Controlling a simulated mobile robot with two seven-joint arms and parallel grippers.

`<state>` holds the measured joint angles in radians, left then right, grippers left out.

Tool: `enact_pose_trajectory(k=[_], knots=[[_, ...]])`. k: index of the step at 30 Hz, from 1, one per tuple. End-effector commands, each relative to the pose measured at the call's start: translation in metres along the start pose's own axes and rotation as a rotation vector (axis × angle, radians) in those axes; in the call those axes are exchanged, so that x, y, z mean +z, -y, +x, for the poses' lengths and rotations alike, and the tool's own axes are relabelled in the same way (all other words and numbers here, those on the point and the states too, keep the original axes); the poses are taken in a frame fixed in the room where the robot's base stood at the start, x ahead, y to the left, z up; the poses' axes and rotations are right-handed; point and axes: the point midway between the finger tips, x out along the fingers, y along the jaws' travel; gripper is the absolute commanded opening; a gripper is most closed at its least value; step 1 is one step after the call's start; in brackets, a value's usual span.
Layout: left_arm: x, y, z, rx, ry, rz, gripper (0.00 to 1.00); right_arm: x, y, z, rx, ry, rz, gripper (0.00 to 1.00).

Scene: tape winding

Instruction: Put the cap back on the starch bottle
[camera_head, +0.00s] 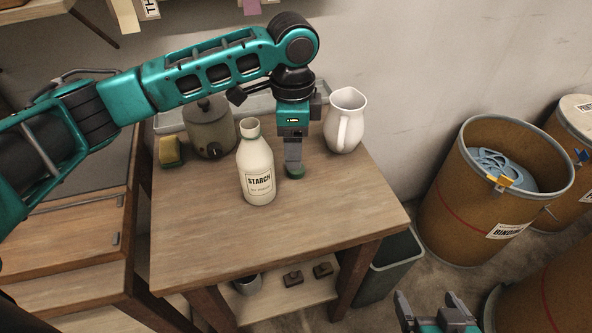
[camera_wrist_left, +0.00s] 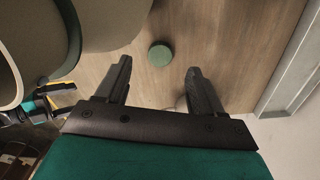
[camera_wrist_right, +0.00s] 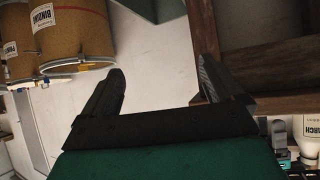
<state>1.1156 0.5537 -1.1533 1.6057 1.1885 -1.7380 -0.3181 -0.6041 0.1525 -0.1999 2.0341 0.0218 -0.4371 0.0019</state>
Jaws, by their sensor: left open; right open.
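The white starch bottle (camera_head: 257,182) stands upright on the wooden table, its neck bare. It also shows at the right edge of the right wrist view (camera_wrist_right: 309,128). The round green cap (camera_head: 295,172) lies on the table to the bottle's right; the left wrist view shows it too (camera_wrist_left: 160,55). My left gripper (camera_head: 294,160) points down above the cap, open. In its wrist view the cap is ahead of the gap between the fingertips (camera_wrist_left: 160,75), apart from both. My right gripper (camera_head: 430,299) is open and empty, low in front of the table's right side.
A grey-brown pot (camera_head: 209,130) and a yellow sponge (camera_head: 170,151) stand behind the bottle at left. A white pitcher (camera_head: 345,121) stands close right of my left gripper. The table's front (camera_head: 270,237) is clear. A bin (camera_head: 390,268) and drums (camera_head: 480,205) stand at right.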

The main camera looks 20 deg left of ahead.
Motion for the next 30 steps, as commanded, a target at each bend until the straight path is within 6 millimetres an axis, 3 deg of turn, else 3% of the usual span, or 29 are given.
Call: enact_pose_trajectory(k=[12,23,30], knots=[[0.0,0.0,0.005,0.0,0.0,-0.001,0.67,-0.004,0.002,0.002,-0.004,-0.008,0.0,0.94],[-0.005,0.001,0.052,0.0,0.001,-0.001,0.67,0.006,0.005,0.009,-0.012,0.0,0.01,0.94],[-0.005,0.001,0.055,-0.001,0.0,-0.001,0.67,-0.002,0.008,0.006,-0.018,-0.01,0.011,0.94]])
